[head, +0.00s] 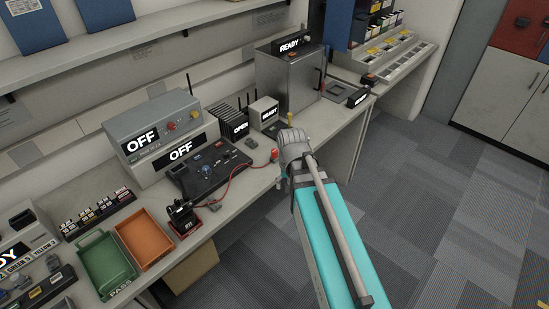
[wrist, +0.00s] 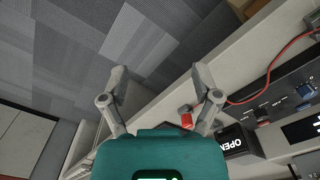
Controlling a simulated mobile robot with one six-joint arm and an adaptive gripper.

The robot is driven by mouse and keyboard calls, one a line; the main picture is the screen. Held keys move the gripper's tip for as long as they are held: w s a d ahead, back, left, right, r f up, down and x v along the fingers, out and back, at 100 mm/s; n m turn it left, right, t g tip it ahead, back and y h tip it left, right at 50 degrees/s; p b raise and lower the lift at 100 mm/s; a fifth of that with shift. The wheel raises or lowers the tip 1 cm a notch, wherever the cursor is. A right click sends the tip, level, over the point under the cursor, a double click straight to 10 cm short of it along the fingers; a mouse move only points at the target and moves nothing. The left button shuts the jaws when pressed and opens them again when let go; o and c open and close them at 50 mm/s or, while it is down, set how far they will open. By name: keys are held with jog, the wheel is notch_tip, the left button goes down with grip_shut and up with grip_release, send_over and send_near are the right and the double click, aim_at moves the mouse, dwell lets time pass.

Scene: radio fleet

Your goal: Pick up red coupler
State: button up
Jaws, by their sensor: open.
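The red coupler (head: 274,155) is a small red piece near the front edge of the bench, by the end of a red cable (head: 232,184). It also shows in the wrist view (wrist: 187,120), with a grey part at one end, just inside the right finger. My gripper (wrist: 160,78) is open, its two grey fingers spread wide, with nothing held between them. The red coupler looks nearer the right finger than the left; I cannot tell whether they touch. In the head view my arm's wrist covers the bench edge just right of the coupler, and the fingertips are hard to make out.
A black panel (head: 211,167) with knobs lies left of the coupler. The box marked OPEN (head: 237,127) stands behind it, and a grey cabinet (head: 290,82) stands farther back. Green (head: 104,262) and orange (head: 145,238) trays sit at the left. Carpeted floor (head: 430,190) is clear at right.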

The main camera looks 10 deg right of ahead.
jog(key=w+r+m+p, duration=0.2)
jog(key=w+m, duration=0.7)
jog(key=w, duration=0.4)
notch_tip(320, 180, up, 2)
jog(key=m+p, duration=0.2)
jog(key=m, duration=0.8)
send_over(275, 150)
jog(key=shift+a+r, duration=0.2)
jog(key=shift+a, duration=0.05)
notch_tip(275, 150, down, 9)
jog(key=b, duration=0.8)
jog(key=shift+r, duration=0.2)
jog(key=shift+b, duration=0.3)
jog(key=shift+d+f+b, duration=0.15)
jog(key=shift+f+b, duration=2.4)
jog(key=shift+f, duration=0.05)
grip_shut()
